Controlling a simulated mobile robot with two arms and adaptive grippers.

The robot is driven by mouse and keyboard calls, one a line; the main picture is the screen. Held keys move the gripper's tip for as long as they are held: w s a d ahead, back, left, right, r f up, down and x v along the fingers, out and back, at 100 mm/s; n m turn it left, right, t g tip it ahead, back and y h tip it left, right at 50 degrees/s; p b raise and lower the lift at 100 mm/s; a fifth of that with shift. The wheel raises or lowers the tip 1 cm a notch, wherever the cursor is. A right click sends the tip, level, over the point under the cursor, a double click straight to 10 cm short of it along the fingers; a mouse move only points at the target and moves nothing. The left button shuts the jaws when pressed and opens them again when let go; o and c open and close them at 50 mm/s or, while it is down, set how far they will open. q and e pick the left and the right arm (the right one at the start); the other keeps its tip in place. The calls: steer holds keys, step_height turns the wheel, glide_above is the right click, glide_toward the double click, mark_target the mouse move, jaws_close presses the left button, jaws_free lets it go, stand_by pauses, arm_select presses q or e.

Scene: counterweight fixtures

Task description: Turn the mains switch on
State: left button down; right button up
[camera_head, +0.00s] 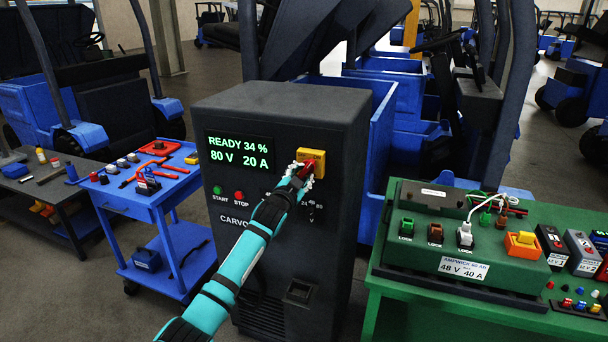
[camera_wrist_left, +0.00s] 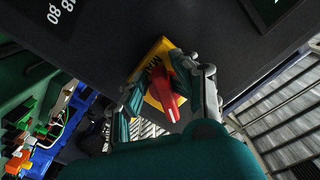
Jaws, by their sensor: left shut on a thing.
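The mains switch is a red rotary handle on a yellow plate (camera_head: 314,157), on the front of the dark grey charger cabinet (camera_head: 340,104). In the left wrist view the red handle (camera_wrist_left: 164,92) sits between my fingers, slanted across the yellow plate (camera_wrist_left: 152,60). My left gripper (camera_head: 303,170) is at the switch and shut on the red handle. The arm hides part of the cabinet front below the switch. The cabinet display (camera_head: 240,152) is lit and reads READY 34 %, 80 V 20 A. My right gripper is not in view.
Green START (camera_head: 217,190) and red STOP (camera_head: 240,197) buttons sit left of the switch. A blue tool cart (camera_head: 150,195) stands left of the cabinet. A green bench (camera_head: 400,290) with a smaller charger and batteries stands right. Blue forklifts fill the back.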

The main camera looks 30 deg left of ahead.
arm_select(q)
steer(key=shift+a+r, duration=0.2)
steer(key=shift+r, duration=0.1)
steer(key=shift+a+r+m+p, duration=0.15)
steer(key=shift+m+p, duration=0.2)
steer(key=shift+m, duration=0.95)
steer(key=c, duration=1.1)
jaws_free()
steer(key=shift+f, duration=0.2)
steer(key=shift+s, duration=0.1)
